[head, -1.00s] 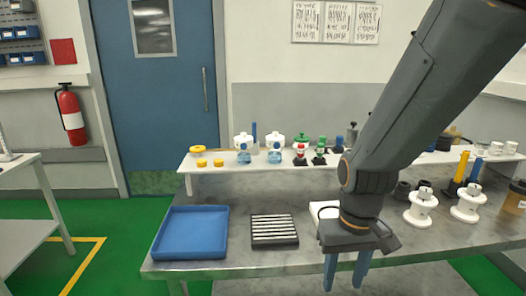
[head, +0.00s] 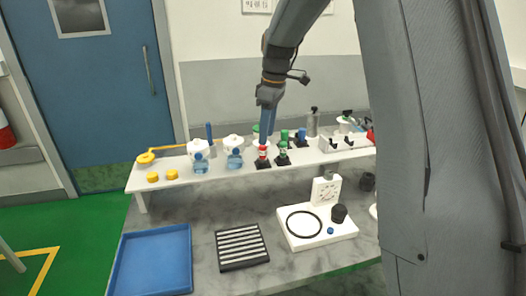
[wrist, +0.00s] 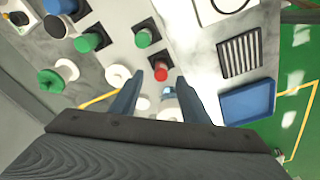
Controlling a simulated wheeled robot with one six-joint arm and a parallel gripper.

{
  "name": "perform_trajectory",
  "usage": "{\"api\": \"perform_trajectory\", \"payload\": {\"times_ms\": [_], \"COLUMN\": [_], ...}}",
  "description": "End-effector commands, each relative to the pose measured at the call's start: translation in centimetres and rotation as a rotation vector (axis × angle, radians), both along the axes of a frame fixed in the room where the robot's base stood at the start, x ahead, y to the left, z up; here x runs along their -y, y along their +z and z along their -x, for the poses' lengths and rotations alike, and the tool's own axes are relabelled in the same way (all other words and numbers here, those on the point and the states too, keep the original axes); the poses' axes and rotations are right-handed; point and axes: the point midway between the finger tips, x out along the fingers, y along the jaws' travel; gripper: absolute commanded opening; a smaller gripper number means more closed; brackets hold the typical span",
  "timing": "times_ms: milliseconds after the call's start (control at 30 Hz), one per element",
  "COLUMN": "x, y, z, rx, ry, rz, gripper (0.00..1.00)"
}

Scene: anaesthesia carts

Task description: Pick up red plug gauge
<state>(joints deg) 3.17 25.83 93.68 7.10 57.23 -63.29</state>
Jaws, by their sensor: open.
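The red plug gauge (head: 262,152) stands on the raised white shelf in the head view, with a red top, a white band and a black base. It also shows in the wrist view (wrist: 161,73), between the two fingertips and beyond them. My gripper (head: 267,134) is open and empty, pointing down just above the red gauge. Its blue-grey fingers frame the gauge in the wrist view (wrist: 160,82). A green plug gauge (head: 282,154) stands close on the right of the red one; it is above the red one in the wrist view (wrist: 144,37).
Blue-based bottles (head: 199,165) and yellow pieces (head: 152,177) stand left along the shelf (head: 222,171). A blue item (head: 302,135) and a white bracket (head: 330,150) are to the right. Below are a blue tray (head: 150,260), a black slotted rack (head: 242,266) and a white fixture (head: 315,240).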

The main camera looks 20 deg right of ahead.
Motion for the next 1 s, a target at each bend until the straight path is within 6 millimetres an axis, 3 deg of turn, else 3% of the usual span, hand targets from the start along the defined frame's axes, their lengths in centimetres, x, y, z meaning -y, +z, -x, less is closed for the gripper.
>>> {"api": "perform_trajectory", "payload": {"times_ms": [467, 767, 1000], "x": [-1.0, -0.8, -0.8], "y": [-5.4, -5.8, -5.8], "z": [-0.4, -0.5, -0.5], "rx": [-0.002, 0.001, 0.000], "ry": [-0.001, -0.004, -0.004], "rz": [0.000, -0.001, 0.000], "gripper": [0.42, 0.42, 0.01]}}
